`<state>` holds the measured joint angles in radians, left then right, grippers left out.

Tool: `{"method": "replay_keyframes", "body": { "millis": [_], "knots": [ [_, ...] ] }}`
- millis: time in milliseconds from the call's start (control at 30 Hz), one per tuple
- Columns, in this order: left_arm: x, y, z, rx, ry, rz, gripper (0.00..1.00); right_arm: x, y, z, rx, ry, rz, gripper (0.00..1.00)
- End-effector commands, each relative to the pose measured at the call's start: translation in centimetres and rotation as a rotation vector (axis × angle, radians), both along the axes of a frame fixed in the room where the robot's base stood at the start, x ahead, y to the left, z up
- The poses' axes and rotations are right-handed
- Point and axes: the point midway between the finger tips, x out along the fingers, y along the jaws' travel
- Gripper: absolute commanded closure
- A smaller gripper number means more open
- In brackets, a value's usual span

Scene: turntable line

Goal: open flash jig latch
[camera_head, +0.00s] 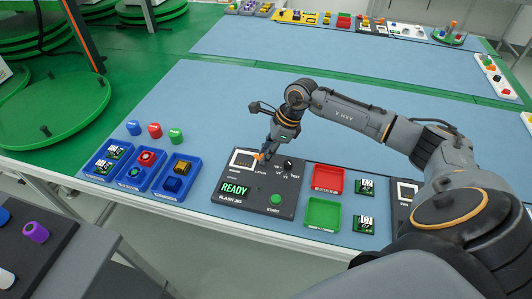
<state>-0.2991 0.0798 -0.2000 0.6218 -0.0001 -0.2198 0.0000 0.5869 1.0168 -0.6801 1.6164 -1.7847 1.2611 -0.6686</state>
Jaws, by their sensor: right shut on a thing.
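The flash jig (240,202) is a dark box on the blue mat, left of centre. It shows a green READY display, a green START button (276,199), a black knob (289,163) and a white-framed socket (243,159). The small orange latch (259,157) is beside the socket. My right gripper (267,150) comes down from above and is shut on the latch; its fingers partly hide it. Whether the latch is lifted is too small to tell. My left gripper is not in view.
Blue bins (140,168) with parts stand left of the jig. Red (328,180) and green (322,213) trays and two small green boards (364,224) lie to its right. Another dark device (403,191) is partly behind my right arm. The mat behind the jig is mostly clear.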

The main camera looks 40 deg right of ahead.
Motion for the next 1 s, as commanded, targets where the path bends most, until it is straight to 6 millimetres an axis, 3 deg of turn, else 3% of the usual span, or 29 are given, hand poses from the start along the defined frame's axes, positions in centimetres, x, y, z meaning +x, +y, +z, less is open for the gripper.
{"method": "replay_keyframes", "body": {
  "millis": [1000],
  "knots": [
    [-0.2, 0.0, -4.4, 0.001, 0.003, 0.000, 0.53, -0.2, 0.5, -0.2, -0.001, -0.003, -0.917, 1.00]
  ]
}}
